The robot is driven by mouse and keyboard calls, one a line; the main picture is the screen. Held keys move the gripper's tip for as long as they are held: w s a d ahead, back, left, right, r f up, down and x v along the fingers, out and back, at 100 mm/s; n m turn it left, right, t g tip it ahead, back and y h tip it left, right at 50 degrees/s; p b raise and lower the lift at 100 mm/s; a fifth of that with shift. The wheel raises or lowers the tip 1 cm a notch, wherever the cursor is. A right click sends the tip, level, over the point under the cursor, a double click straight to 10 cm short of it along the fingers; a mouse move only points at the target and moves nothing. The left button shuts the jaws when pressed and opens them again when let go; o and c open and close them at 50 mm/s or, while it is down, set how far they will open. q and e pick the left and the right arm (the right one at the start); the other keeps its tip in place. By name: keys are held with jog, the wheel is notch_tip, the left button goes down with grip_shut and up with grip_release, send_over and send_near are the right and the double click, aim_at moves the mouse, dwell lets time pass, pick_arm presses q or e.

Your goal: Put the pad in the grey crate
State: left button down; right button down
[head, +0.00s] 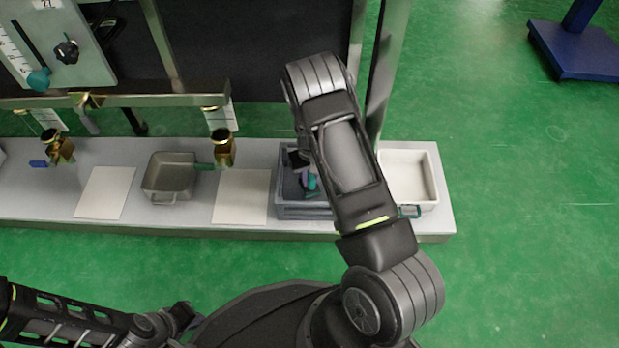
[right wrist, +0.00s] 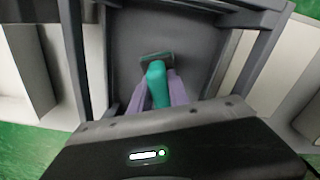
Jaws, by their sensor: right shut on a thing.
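The grey crate (head: 303,211) stands on the long bench in the head view, partly hidden behind my right arm. Its bare inside (right wrist: 190,35) also fills the middle of the right wrist view. My right gripper (head: 308,182) is over the crate's opening. In the right wrist view its fingers (right wrist: 158,92) are shut on the teal grip of the pad (right wrist: 157,57), which has a flat, dark grey-green head. I cannot tell whether the pad touches the crate's floor. My left gripper (head: 182,314) seems to be at the lower left, far from the bench; its jaws are unclear.
A white tray (head: 428,178) stands right of the crate. To the left are a white sheet (head: 240,197), a grey pan (head: 168,178), another white sheet (head: 104,193) and brass parts (head: 223,150). A metal frame (head: 160,101) rises behind the bench.

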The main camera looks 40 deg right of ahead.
jog(key=shift+f, duration=0.15)
jog(key=c, duration=1.3)
grip_release()
jog(key=shift+o, duration=0.2)
notch_tip(320, 180, up, 12)
jog(key=p, duration=0.5)
jog(key=shift+r, duration=0.2)
